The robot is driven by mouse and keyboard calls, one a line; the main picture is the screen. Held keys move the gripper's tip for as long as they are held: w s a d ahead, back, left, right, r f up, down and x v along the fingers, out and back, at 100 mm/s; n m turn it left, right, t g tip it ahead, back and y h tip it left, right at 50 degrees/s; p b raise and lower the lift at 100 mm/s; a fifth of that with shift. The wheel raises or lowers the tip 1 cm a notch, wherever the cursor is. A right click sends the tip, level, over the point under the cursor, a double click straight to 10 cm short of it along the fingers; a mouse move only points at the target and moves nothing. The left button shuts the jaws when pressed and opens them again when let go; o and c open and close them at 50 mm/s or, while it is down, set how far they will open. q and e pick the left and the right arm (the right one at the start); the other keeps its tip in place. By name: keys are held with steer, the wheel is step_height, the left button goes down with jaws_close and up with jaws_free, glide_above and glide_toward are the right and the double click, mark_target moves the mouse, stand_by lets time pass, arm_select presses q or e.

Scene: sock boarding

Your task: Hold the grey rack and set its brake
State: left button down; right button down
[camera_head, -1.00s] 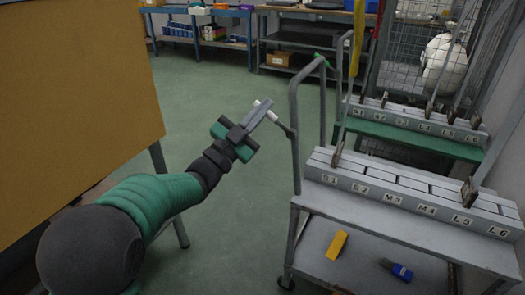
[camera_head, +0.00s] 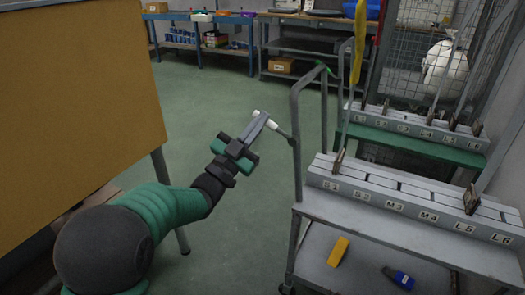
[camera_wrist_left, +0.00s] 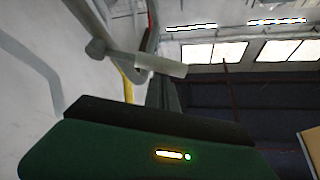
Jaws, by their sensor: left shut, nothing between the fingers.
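The grey rack (camera_head: 402,238) stands at the right, with a tall tube handle (camera_head: 296,135) at its left end. A thin lever with a pale cylindrical grip (camera_head: 258,113) sticks out to the left from that handle. The grip also shows in the left wrist view (camera_wrist_left: 155,65), beyond the gripper. My left gripper (camera_head: 264,118) is shut and empty. Its fingertips are at the pale grip; I cannot tell whether they touch it. My right gripper is in neither view.
Labelled pale boards lie on the grey rack's top; a yellow item (camera_head: 338,252) and a blue item (camera_head: 400,278) lie on its lower shelf. A rack with a green shelf (camera_head: 420,144) stands behind. A tan panel (camera_head: 75,100) stands at left. Floor between is clear.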

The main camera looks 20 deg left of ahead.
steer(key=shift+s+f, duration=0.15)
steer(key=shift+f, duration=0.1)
arm_select(q)
step_height(320, 180, down, 8)
steer(key=n+t+y, duration=0.1)
steer(key=n+y, duration=1.1)
steer(key=n, duration=0.6)
steer(key=shift+a+f, duration=0.2)
steer(key=shift+a, duration=0.05)
steer(key=shift+f, duration=0.1)
step_height(320, 180, up, 4)
steer(key=a, duration=0.2)
steer(key=v, duration=1)
steer(key=shift+s+f, duration=0.2)
steer(key=shift+s, duration=0.1)
steer(key=shift+a, duration=0.15)
